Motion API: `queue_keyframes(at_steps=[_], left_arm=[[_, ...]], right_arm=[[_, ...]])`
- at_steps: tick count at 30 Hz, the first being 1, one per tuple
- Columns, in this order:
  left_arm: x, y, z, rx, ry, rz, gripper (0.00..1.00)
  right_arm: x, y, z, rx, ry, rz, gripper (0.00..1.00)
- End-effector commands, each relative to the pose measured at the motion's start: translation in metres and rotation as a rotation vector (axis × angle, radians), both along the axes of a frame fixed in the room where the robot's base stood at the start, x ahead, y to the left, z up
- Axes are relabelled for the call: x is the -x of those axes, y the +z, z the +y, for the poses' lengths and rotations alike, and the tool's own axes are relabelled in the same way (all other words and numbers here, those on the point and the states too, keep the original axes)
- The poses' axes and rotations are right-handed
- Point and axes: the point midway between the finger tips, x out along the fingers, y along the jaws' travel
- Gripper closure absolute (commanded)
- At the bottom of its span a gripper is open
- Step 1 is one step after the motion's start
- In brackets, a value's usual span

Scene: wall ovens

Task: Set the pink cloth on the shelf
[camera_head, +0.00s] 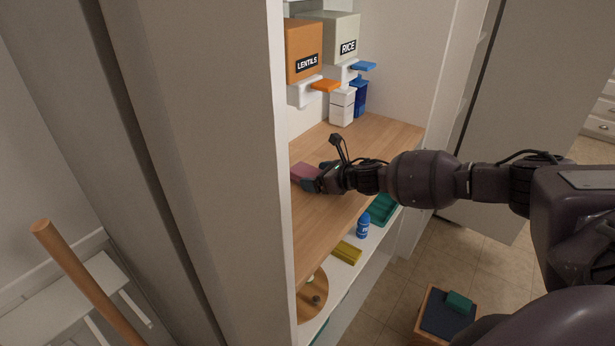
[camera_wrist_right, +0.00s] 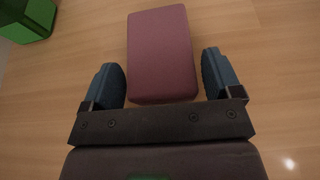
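The pink cloth (camera_head: 303,172) is a folded, block-like piece lying on the wooden shelf (camera_head: 325,212) inside the white cabinet. It also shows in the right wrist view (camera_wrist_right: 161,55), flat on the wood. My right gripper (camera_head: 312,182) reaches in from the right, just at the cloth. In the right wrist view its two blue fingers (camera_wrist_right: 163,80) are spread wide, with the near end of the cloth between them and a gap on each side. The cabinet's side panel may hide part of the cloth in the head view. My left gripper is not in view.
Lentils (camera_head: 303,50) and rice (camera_head: 340,40) dispensers hang at the back above white and blue containers (camera_head: 342,105). A lower shelf holds a blue bottle (camera_head: 363,226), a yellow item (camera_head: 347,252) and a teal tray (camera_head: 384,210). A green object (camera_wrist_right: 28,20) stands near the cloth.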

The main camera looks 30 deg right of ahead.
Motion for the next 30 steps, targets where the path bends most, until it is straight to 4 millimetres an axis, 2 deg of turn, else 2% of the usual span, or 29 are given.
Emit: queue_keyframes(at_steps=[1, 8, 17, 30], left_arm=[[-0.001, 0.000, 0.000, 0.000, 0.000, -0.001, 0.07], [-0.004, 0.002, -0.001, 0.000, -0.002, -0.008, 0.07], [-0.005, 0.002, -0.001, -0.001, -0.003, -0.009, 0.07], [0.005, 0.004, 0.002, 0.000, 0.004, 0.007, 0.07]], right_arm=[[0.000, 0.000, 0.000, 0.000, 0.000, 0.000, 0.24], [0.000, 0.000, 0.000, 0.000, 0.000, 0.000, 0.59], [0.002, 0.004, -0.001, 0.001, 0.000, 0.000, 0.59], [0.003, 0.058, -0.002, 0.002, 0.001, -0.003, 0.59]])
